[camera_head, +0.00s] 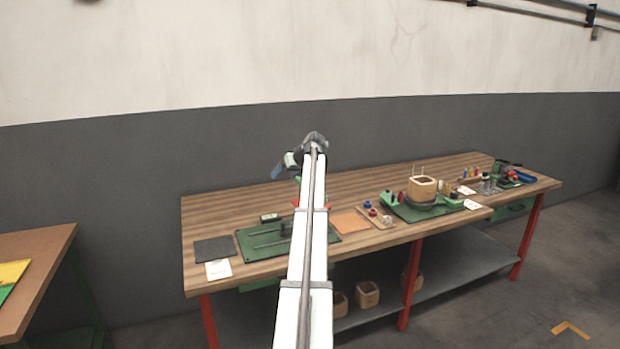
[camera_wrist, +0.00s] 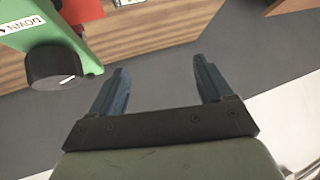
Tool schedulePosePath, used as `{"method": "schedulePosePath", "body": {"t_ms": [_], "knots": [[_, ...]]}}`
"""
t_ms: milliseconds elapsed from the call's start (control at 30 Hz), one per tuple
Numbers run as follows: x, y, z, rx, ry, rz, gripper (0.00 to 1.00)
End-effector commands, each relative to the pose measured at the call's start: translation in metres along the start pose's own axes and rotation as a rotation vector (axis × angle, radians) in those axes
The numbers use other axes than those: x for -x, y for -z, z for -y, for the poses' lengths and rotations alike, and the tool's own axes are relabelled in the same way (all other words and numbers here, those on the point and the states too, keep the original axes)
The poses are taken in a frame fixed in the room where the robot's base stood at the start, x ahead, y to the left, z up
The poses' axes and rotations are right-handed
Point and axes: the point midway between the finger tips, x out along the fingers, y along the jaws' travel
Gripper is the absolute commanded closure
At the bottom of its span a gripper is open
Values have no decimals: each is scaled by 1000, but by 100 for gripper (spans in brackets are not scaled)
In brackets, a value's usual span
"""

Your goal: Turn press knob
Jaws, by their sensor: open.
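In the wrist view, the round black knob (camera_wrist: 57,67) with a white pointer line sits on the green press body (camera_wrist: 85,25) at the upper left. A white label reading "DOWN" (camera_wrist: 22,20) is beside it. My gripper (camera_wrist: 162,80) is open and empty, its two blue fingers apart, to the right of the knob and not touching it. In the head view, my gripper (camera_head: 278,170) is above the workbench, left of my arm. The press is mostly hidden behind my arm there, and the knob cannot be made out.
The wooden workbench (camera_head: 212,212) holds a green mat (camera_head: 328,239), a dark pad (camera_head: 213,250), an orange pad (camera_head: 351,223) and a wooden coil block (camera_head: 423,188) on a green fixture. A red block (camera_wrist: 80,10) shows beside the press. A second table (camera_head: 40,250) stands at left.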

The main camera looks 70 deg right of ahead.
Motion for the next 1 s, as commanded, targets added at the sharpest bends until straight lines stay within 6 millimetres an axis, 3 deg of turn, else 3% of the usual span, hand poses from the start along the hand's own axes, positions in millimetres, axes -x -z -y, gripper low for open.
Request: {"method": "schedulePosePath", "body": {"t_ms": [33, 200, 300, 433, 667, 1000], "knots": [[24, 2, -24, 30, -11, -1, 20], [85, -5, -74, 145, -24, 13, 20], [110, -9, -92, 192, -27, 19, 20], [128, -12, -103, 227, -28, 24, 20], [118, -14, -106, 237, -27, 27, 20], [60, -15, -108, 236, -27, 28, 20]]}}
